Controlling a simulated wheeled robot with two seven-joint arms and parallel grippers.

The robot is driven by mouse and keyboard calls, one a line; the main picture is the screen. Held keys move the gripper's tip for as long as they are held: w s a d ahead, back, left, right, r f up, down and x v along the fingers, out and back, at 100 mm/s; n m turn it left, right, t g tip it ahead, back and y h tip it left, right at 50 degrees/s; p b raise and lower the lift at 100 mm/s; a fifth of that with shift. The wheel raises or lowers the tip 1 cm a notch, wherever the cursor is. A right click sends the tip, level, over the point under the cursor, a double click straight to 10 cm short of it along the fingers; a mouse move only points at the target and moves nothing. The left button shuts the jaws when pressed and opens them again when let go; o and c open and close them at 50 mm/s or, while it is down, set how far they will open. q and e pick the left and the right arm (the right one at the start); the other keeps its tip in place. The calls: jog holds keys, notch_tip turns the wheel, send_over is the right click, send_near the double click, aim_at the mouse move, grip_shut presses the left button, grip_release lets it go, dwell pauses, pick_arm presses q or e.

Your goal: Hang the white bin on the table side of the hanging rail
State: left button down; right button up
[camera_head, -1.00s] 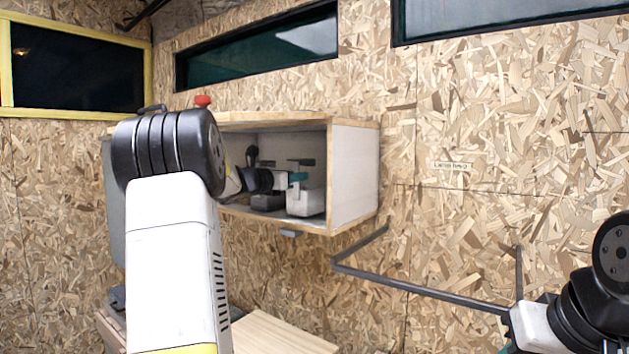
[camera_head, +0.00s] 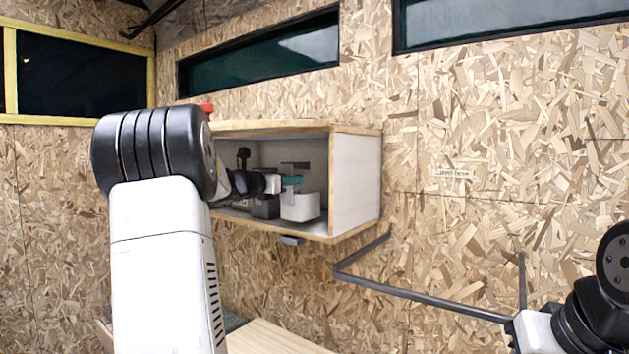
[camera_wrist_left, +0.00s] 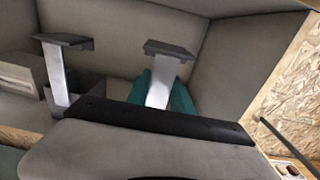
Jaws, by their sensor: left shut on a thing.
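The white bin (camera_head: 300,207) is inside the wall cabinet, near its right side wall. My left gripper (camera_head: 291,181) reaches into the cabinet from the left and is shut on the bin at its upper part, with teal showing just above it. In the left wrist view my left gripper (camera_wrist_left: 115,75) shows two pale fingers with dark ends and teal behind one; the contact with the bin is unclear there. The hanging rail (camera_head: 420,294) is a dark bar low on the wall, right of the cabinet. My right gripper's fingers are out of frame.
The cabinet (camera_head: 355,185) is open at the front, with a close right wall. A dark box (camera_head: 265,207) stands left of the bin. A wooden tabletop (camera_head: 275,338) lies below. My right arm is near the rail's right end. The wall between cabinet and rail is clear.

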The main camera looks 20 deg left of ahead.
pick_arm(q)
jog(key=v, duration=1.2)
jog(key=shift+s, duration=0.25)
dwell(0.4)
